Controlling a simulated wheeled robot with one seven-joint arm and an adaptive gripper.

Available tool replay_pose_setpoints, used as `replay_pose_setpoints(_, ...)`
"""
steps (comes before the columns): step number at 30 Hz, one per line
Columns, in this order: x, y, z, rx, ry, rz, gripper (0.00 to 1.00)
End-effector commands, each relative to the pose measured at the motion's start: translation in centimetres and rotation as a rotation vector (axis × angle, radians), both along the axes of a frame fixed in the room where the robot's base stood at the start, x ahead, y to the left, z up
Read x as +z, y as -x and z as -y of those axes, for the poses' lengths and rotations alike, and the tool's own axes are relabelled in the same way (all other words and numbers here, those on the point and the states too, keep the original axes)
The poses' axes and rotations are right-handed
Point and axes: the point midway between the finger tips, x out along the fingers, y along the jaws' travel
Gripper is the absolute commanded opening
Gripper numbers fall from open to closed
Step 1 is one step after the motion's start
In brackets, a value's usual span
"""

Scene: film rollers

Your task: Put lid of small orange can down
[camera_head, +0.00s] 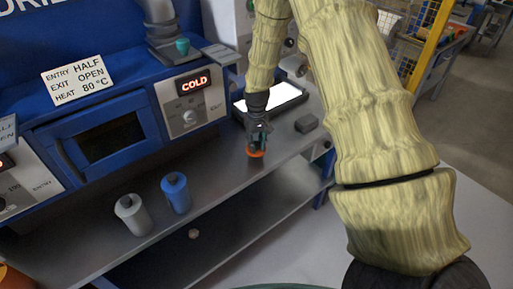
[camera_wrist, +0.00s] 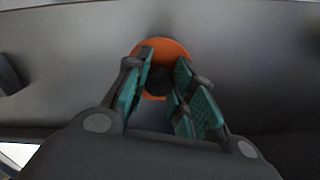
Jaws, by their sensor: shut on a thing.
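The small round orange lid (camera_head: 256,153) is under my gripper (camera_head: 257,136), over the grey steel counter at the right of the blue machine. In the wrist view the lid (camera_wrist: 175,48) shows as an orange disc with a dark middle, between and beyond the teal-padded fingers of my gripper (camera_wrist: 166,80). The fingers are shut on the lid's middle part, which they partly hide. The lid is at or just above the counter; I cannot tell whether it touches. I cannot make out the small orange can for sure.
A blue canister (camera_head: 176,193) and a grey canister (camera_head: 132,215) stand on the counter to the left. A bright white panel (camera_head: 275,97) and a small dark block (camera_head: 306,123) lie near my gripper. The counter between the blue canister and the lid is clear. An orange object (camera_head: 14,277) shows at bottom left.

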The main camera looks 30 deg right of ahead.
Motion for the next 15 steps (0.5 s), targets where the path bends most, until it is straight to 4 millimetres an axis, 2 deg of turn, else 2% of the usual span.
replay_pose_setpoints(5, -0.5, -0.1, 0.1, 0.0, 0.0, 0.0, 0.0)
replay_pose_setpoints(15, -3.3, -0.1, 0.0, 0.0, -0.001, 0.0, 0.0)
